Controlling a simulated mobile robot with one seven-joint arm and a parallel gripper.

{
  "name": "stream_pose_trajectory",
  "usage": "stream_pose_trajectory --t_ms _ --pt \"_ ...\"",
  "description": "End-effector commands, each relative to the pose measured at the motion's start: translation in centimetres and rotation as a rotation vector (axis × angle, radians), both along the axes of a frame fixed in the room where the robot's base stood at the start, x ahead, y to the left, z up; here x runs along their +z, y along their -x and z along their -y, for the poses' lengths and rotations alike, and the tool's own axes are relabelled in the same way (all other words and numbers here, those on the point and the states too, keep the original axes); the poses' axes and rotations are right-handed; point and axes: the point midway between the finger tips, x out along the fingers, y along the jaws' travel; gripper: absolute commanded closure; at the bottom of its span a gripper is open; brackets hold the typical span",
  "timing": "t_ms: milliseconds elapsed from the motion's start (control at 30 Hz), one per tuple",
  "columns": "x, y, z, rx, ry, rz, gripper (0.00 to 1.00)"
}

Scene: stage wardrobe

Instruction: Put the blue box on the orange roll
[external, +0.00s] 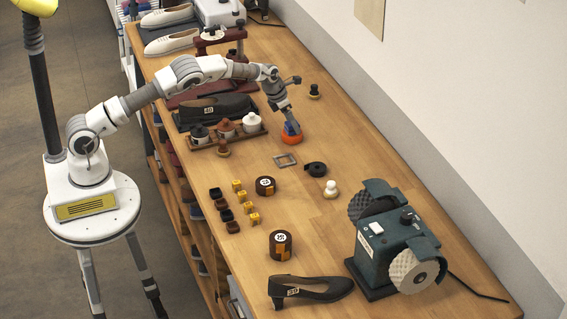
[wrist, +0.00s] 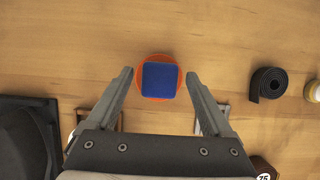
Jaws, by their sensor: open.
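The blue box (wrist: 159,80) lies on top of the orange roll (wrist: 157,57) in the wrist view, with the orange rim showing around it. In the external view the blue box (external: 291,128) shows as a small patch above the orange roll (external: 291,139), partly covered by my gripper. My gripper (wrist: 158,82) is open, with one finger on each side of the box and a gap to both. It also shows in the external view (external: 288,120), right over the box. Whether the fingers still reach down beside the box is hard to tell.
A grey square frame (external: 285,160) and a black coil (external: 316,169) lie near the roll. A tray (external: 228,136) with several lidded pots stands to its left. A green grinder (external: 393,240) stands at the front right. Bare wood lies right of the roll.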

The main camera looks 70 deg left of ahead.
Motion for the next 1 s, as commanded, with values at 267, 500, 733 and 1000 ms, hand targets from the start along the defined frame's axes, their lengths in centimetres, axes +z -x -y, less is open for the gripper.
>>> stream_pose_trajectory --t_ms 267,500,733,1000 --pt "4.7 1.9 0.0 -0.001 0.000 0.004 0.15" --pt "8.5 3.5 0.0 -0.001 0.000 0.002 0.15" --pt "10.1 4.2 0.0 -0.001 0.000 0.000 0.15" --pt "12.1 5.3 0.3 -0.075 -0.017 0.008 0.15"
